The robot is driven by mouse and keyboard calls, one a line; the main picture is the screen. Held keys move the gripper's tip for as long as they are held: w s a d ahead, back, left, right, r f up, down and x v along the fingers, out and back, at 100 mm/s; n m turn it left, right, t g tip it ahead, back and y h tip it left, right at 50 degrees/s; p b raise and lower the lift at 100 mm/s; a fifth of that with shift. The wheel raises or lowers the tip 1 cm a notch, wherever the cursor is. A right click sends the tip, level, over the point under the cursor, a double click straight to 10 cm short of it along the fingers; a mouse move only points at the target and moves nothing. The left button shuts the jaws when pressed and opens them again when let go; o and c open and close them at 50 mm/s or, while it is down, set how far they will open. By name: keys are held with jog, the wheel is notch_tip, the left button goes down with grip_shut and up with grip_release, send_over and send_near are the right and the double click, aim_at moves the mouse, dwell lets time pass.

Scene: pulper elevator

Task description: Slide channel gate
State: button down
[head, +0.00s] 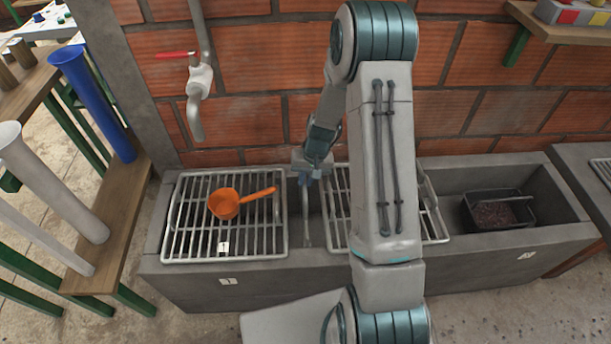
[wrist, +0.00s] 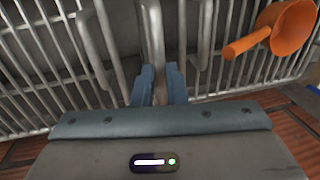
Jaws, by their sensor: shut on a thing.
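The channel gate (head: 307,225) shows as a narrow grey metal piece in the gap between the two wire racks of the concrete trough. My gripper (head: 304,180) is at the back end of this gap, with its blue fingers pointing down. In the wrist view my gripper (wrist: 160,84) is shut on a metal bar of the gate (wrist: 152,40), which runs between the two blue fingers. The lower part of the gate and how deep it sits in the channel are hidden.
The left rack (head: 180,235) carries an orange scoop (head: 224,204). The right rack (head: 338,205) is partly behind my arm. A dark bin (head: 497,212) with brown contents sits in the trough's right end. A pipe with a red-handled tap (head: 199,80) hangs on the brick wall.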

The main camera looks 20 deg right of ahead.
notch_tip(320, 180, down, 6)
jog(key=b, duration=0.3)
jog(key=shift+f+b, duration=0.2)
jog(key=shift+b, duration=0.2)
jog(key=shift+s, duration=0.1)
jog(key=c, duration=1.5)
grip_release()
jog(key=shift+f, duration=0.1)
jog(key=shift+o, duration=0.2)
notch_tip(320, 180, up, 14)
jog(key=d+p, duration=0.2)
jog(key=shift+s+d+p, duration=0.2)
jog(key=shift+d+p, duration=0.1)
jog(key=shift+f, duration=0.1)
